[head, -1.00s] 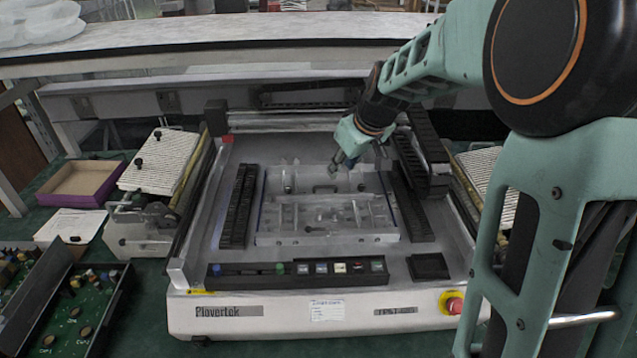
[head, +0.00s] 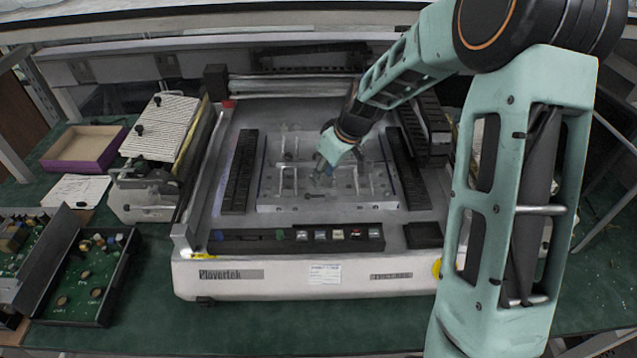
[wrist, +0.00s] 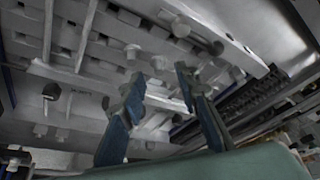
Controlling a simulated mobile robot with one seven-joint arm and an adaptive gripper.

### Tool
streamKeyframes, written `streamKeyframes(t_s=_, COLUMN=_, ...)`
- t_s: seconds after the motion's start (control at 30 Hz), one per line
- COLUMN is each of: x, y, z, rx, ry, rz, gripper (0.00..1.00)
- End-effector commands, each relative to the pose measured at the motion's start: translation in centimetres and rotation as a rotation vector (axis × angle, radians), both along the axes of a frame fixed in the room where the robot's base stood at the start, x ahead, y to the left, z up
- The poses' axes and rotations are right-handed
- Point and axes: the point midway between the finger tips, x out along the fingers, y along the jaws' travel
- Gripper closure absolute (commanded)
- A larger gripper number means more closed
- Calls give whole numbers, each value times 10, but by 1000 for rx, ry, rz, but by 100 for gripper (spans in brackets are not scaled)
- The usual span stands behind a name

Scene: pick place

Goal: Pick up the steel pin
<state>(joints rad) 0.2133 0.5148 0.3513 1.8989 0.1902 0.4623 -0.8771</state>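My gripper (head: 325,172) is over the metal fixture plate (head: 275,205) in the middle of the machine. In the wrist view its two blue fingers (wrist: 160,84) are apart, with nothing held between them. Several small grey pin-like parts stand or lie on the plate, and I cannot tell for certain which is the steel pin. One small pin-shaped part (head: 315,195) lies near the plate's front, just in front of the gripper. In the wrist view a round-headed grey part (wrist: 159,63) shows beyond the gap between the fingertips.
Dark slotted strips (head: 237,172) flank the plate. A row of buttons (head: 335,235) runs along the machine's front. At left are a purple-sided box (head: 100,160), a paper sheet (head: 75,190) and trays of circuit boards (head: 95,262). A shelf edge crosses above the back.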

Motion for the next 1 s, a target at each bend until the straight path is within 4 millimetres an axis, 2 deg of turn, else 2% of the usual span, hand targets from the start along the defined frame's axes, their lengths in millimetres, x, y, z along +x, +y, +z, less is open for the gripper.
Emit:
streamKeyframes(t_s=0.23, x=8, y=7, z=-24, rx=0, ry=0, rz=1, gripper=70)
streamKeyframes(t_s=0.53, x=9, y=7, z=-28, rx=0, ry=-1, rz=1, gripper=70)
streamKeyframes(t_s=0.8, x=9, y=7, z=-28, rx=1, ry=-1, rz=0, gripper=100)
streamKeyframes(t_s=1.0, x=9, y=8, z=-27, rx=1, ry=-1, rz=0, gripper=100)
